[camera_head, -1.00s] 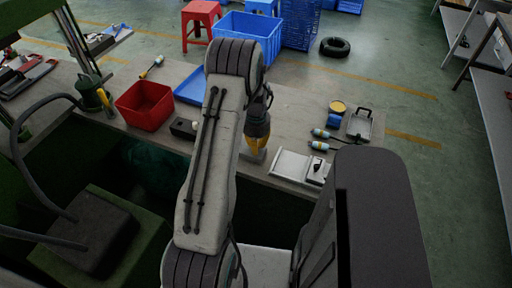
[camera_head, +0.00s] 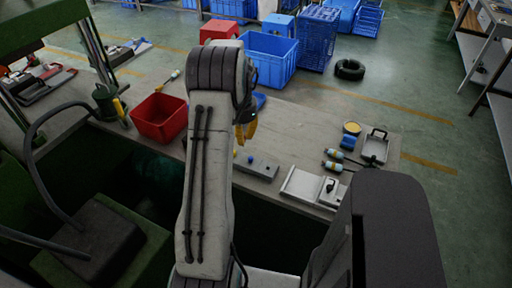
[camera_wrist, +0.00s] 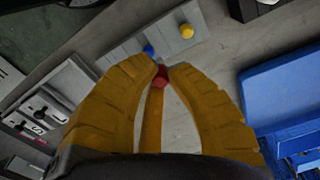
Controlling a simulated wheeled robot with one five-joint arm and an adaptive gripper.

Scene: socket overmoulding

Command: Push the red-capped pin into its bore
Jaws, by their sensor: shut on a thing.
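My gripper (camera_wrist: 162,72) has yellow fingers that close at the tips on the red-capped pin (camera_wrist: 159,80). The red cap shows between the fingertips in the wrist view; its shaft is hidden. The grey block (camera_wrist: 120,62) lies beyond the fingertips, with a blue-capped pin (camera_wrist: 149,50) and a yellow-capped pin (camera_wrist: 187,31) standing in it. In the head view my gripper (camera_head: 246,131) is above the table, just behind the grey block (camera_head: 262,168) in the picture. I cannot see the bore for the red pin or tell whether the pin touches the block.
A red bin (camera_head: 159,118) stands left of my arm. A blue tray (camera_wrist: 285,95) is on the right in the wrist view.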

